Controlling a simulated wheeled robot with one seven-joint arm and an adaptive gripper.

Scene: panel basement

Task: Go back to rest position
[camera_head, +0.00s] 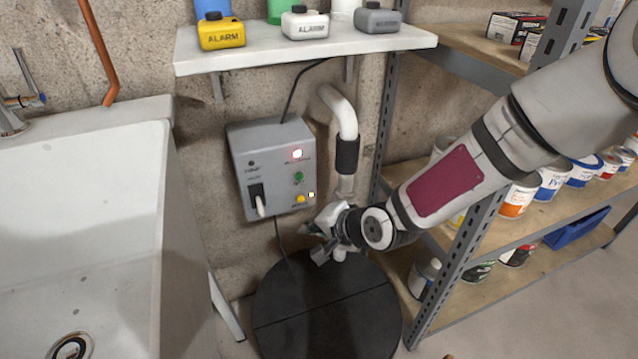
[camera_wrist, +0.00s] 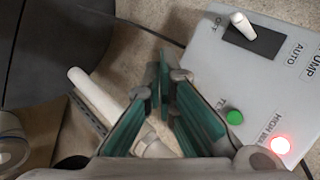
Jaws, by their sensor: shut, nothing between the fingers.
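My gripper (camera_head: 322,232) is to the right of and just below the lower right corner of the grey pump control box (camera_head: 262,165) on the wall. In the wrist view my gripper (camera_wrist: 165,75) has its green-padded fingers together at the tips with nothing between them. The box (camera_wrist: 235,85) is beside the fingers on the right, apart from them as far as I can tell. It carries a white toggle switch (camera_wrist: 243,25), a green button (camera_wrist: 234,117) and a lit red lamp (camera_wrist: 280,145). A yellow button (camera_head: 300,199) shows in the head view.
A white sink (camera_head: 85,220) stands at left. A shelf (camera_head: 300,52) with alarm units is above the box. A metal rack (camera_head: 455,265) with paint cans is at right, close to my arm. A black round lid (camera_head: 325,310) lies below. A white pipe (camera_head: 345,120) runs beside the box.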

